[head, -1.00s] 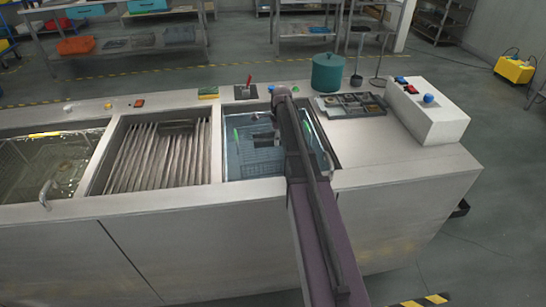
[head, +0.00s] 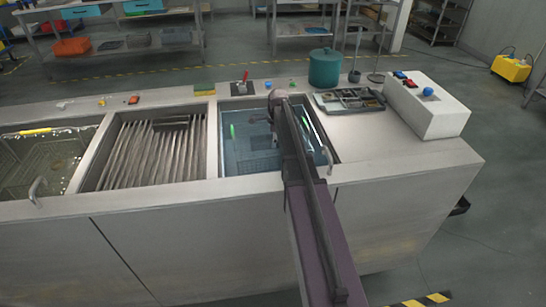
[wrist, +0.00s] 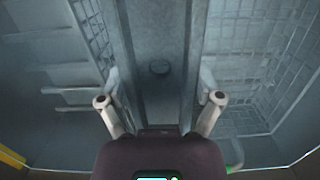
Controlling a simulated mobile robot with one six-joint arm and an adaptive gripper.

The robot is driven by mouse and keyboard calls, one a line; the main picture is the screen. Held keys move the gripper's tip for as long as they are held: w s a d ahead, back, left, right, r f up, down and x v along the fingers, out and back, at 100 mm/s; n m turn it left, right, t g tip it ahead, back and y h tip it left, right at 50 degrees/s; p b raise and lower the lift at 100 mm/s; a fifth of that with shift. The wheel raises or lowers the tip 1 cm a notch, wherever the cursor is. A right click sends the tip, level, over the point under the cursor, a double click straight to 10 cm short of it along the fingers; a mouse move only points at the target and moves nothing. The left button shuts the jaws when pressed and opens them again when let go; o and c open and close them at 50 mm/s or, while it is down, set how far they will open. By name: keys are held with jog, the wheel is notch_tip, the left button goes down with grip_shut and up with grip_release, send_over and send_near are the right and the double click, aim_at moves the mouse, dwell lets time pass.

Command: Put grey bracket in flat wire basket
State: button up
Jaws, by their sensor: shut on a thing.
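My gripper (wrist: 160,88) is shut on a wide grey metal piece, which looks like the grey bracket (wrist: 158,30), with a dark round spot near its middle. The fingers press on its two sides. In the head view my arm reaches over the right basin (head: 232,168) of bluish liquid and mostly hides the gripper and bracket. In the wrist view wire mesh shows on the left (wrist: 95,30) and on the right (wrist: 275,55); I cannot tell which is the flat wire basket. Another wire basket (head: 42,165) lies in the left basin.
The middle basin (head: 155,150) holds a row of slanted plates. A green pot (head: 325,68), a parts tray (head: 350,101) and a white control box (head: 425,105) stand on the right of the counter. Metal handles (head: 37,190) stick up at basin edges.

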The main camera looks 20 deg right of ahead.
aim_at(272, 153)
jog(key=shift+f+b, duration=1.15)
jog(key=shift+f, duration=0.4)
jog(key=shift+f+b, duration=1.85)
jog(key=shift+b, duration=0.05)
jog(key=shift+f, duration=0.1)
jog(key=o, duration=1.1)
jog(key=shift+r, duration=0.2)
jog(key=r+p, duration=0.4)
jog(key=d+r+p, duration=0.1)
jog(key=r+p, duration=0.6)
jog(key=p, duration=0.1)
jog(key=shift+s+d+r, duration=0.2)
jog(key=shift+r, duration=0.2)
